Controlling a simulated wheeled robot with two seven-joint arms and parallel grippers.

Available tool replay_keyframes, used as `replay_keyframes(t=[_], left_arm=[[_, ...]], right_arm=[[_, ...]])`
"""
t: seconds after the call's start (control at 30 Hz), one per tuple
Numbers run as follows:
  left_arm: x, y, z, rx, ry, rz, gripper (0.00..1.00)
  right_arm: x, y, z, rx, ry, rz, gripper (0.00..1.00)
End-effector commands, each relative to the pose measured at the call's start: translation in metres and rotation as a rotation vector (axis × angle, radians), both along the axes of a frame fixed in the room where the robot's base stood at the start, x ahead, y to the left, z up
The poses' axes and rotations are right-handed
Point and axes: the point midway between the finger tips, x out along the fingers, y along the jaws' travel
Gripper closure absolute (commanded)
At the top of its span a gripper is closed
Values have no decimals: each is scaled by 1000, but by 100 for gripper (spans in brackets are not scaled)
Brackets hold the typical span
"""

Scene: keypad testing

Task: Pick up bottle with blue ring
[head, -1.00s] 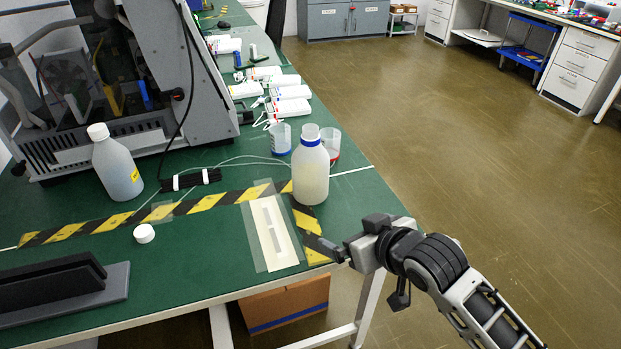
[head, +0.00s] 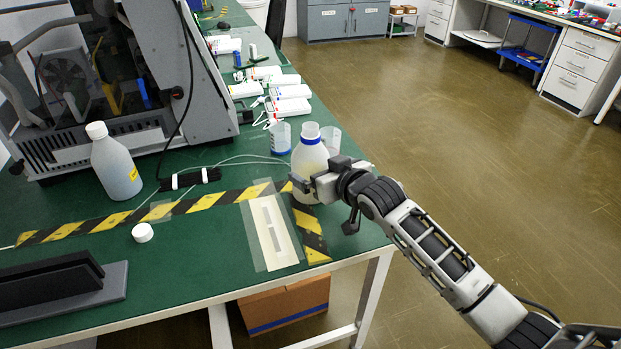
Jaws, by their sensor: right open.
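The bottle with the blue ring (head: 309,155) stands upright on the green table, at the corner of the yellow-black tape. Its body is pale, and the blue ring is at its neck. My right gripper (head: 299,185) is at the front of the bottle's lower body, with its jaws open. It hides part of the bottle, and I cannot tell whether it touches it. My left gripper is not in view.
A second white bottle (head: 115,165) with a yellow label stands at the left. Two beakers, one with blue marks (head: 281,138), stand behind the ringed bottle. A white cap (head: 143,232) and a taped paper strip (head: 272,232) lie in front. A grey machine (head: 165,80) fills the back left.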

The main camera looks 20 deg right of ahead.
Motion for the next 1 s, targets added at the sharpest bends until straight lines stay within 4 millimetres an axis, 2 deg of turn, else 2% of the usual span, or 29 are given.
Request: replay_keyframes(t=[0.2, 0.33, 0.63, 0.67, 0.83, 0.87, 1.0], left_arm=[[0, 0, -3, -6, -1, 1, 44], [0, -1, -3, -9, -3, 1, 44], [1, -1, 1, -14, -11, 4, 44], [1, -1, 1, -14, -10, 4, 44], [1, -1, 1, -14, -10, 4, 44], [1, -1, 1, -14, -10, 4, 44], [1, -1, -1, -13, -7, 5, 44]], right_arm=[[24, 8, -20, 0, 2, 0, 0], [38, 11, -24, -1, 0, 0, 0], [42, 12, -26, -1, 2, 0, 0], [42, 12, -26, -1, 2, 0, 6], [41, 12, -26, -1, 2, 0, 53], [41, 12, -26, -1, 2, 0, 58], [42, 12, -24, 0, -3, 1, 58]])
